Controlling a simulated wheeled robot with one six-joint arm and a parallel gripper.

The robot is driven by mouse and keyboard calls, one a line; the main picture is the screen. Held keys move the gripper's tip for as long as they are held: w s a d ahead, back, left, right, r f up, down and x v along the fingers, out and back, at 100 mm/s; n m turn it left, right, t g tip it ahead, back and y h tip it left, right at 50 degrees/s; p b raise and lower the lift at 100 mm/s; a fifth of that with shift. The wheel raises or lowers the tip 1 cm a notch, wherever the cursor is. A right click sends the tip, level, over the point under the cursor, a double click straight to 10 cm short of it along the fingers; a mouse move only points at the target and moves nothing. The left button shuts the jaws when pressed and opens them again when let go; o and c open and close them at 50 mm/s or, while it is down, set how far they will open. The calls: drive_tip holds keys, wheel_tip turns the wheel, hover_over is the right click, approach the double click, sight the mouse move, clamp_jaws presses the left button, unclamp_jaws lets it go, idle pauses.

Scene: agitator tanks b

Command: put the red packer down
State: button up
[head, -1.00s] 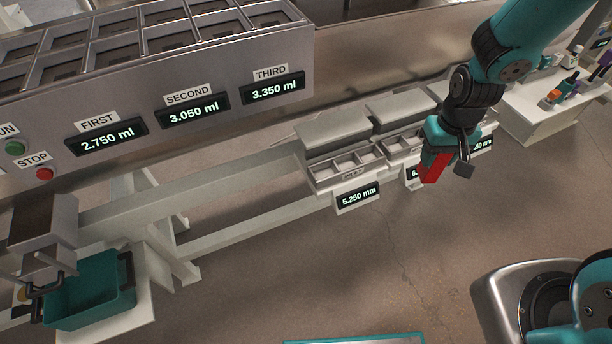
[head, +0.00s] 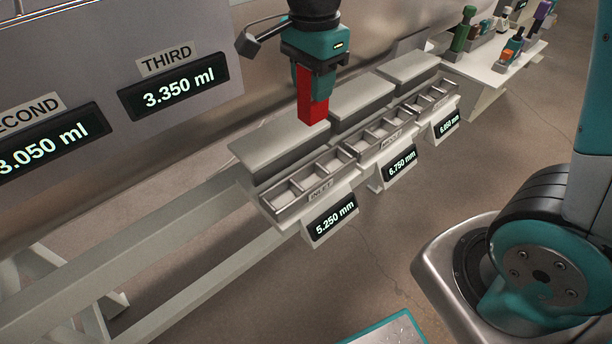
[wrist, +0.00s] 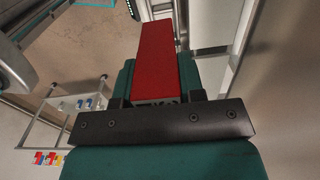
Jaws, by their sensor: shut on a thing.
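The red packer (head: 312,97) is a red block held upright in my gripper (head: 314,78), pointing down. It hangs in the air in the head view, in front of the machine's metal side and above the row of grey-lidded trays. In the wrist view the red packer (wrist: 161,62) extends away from the dark jaws of my gripper (wrist: 160,92). The jaws are shut on its near end. Its far end touches nothing that I can make out.
A white table (head: 490,68) with coloured items is at back right. Open floor (head: 330,275) lies in front.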

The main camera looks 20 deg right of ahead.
wheel_tip(320, 180, down, 19)
drive_tip(key=b, duration=0.2)
drive_tip(key=shift+a+r+b, duration=0.1)
drive_tip(key=shift+a+b, duration=0.05)
drive_tip(key=shift+b, duration=0.15)
drive_tip(key=o, duration=1)
wheel_tip(320, 180, up, 8)
drive_tip(key=p, duration=0.7)
drive_tip(key=shift+f, duration=0.25)
